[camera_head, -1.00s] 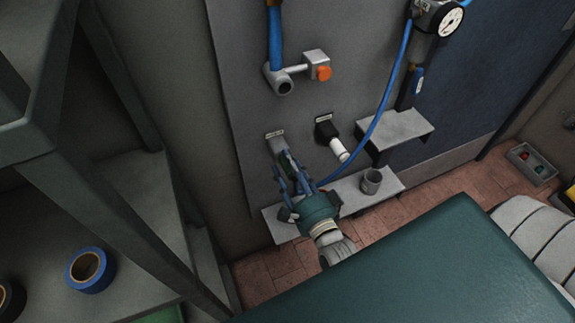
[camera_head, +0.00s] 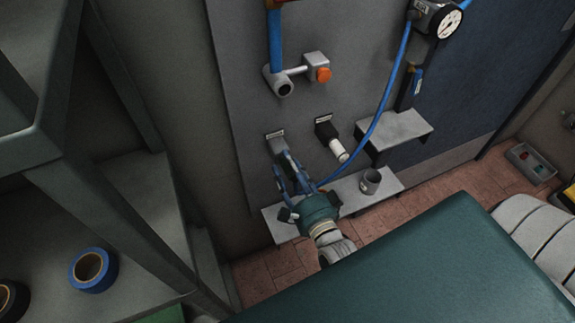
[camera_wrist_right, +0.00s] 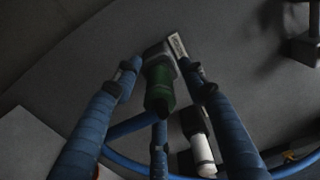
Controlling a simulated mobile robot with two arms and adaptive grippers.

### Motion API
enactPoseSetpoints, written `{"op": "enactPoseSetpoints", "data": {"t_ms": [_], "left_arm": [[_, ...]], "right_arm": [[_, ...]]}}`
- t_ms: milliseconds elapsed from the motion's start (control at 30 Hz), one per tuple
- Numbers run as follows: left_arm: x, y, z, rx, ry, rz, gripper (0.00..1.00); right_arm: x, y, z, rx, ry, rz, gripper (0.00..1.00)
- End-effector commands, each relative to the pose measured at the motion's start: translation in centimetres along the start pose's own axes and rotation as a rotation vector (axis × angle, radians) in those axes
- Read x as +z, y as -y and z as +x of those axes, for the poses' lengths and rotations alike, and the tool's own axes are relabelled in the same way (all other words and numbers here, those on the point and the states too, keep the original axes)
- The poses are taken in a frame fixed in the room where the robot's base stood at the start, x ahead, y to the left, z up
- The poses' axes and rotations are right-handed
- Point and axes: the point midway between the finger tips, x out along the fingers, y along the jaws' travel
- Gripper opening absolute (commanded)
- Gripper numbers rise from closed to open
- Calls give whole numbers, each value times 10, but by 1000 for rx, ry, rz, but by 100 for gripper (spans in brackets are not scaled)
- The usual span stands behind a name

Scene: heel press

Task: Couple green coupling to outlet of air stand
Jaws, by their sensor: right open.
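The green coupling (camera_wrist_right: 159,86) shows in the right wrist view, its far end against a grey labelled fitting (camera_wrist_right: 157,54) on the wall panel. I cannot tell how firmly they are joined. My right gripper (camera_wrist_right: 160,76) is open, its blue-wrapped fingers spread on both sides of the coupling, with another finger below it. In the head view, my right gripper (camera_head: 285,163) is just below the grey labelled fitting (camera_head: 277,144), and its fingers hide the coupling. A blue hose (camera_head: 378,122) runs from the gauge unit (camera_head: 438,20) down behind the gripper. My left gripper is out of view.
A black labelled fitting with a white end (camera_head: 338,149) is close on the right. A ledge (camera_head: 352,200) with a grey cup (camera_head: 371,181) lies below. A shelf rack stands left.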

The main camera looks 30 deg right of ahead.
Motion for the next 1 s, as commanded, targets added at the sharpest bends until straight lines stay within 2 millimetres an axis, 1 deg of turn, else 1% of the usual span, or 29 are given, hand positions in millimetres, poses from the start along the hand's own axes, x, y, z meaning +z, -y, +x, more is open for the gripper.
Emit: {"op": "enactPoseSetpoints", "data": {"t_ms": [100,133,333,600,1000], "left_arm": [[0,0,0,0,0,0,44],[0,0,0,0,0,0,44],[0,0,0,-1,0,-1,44],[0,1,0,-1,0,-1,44],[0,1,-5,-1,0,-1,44]], "right_arm": [[0,0,0,0,0,0,42],[0,0,0,0,0,0,40],[0,0,0,0,0,0,0],[0,1,-1,-2,0,0,0],[0,1,-17,-1,0,0,0]]}}
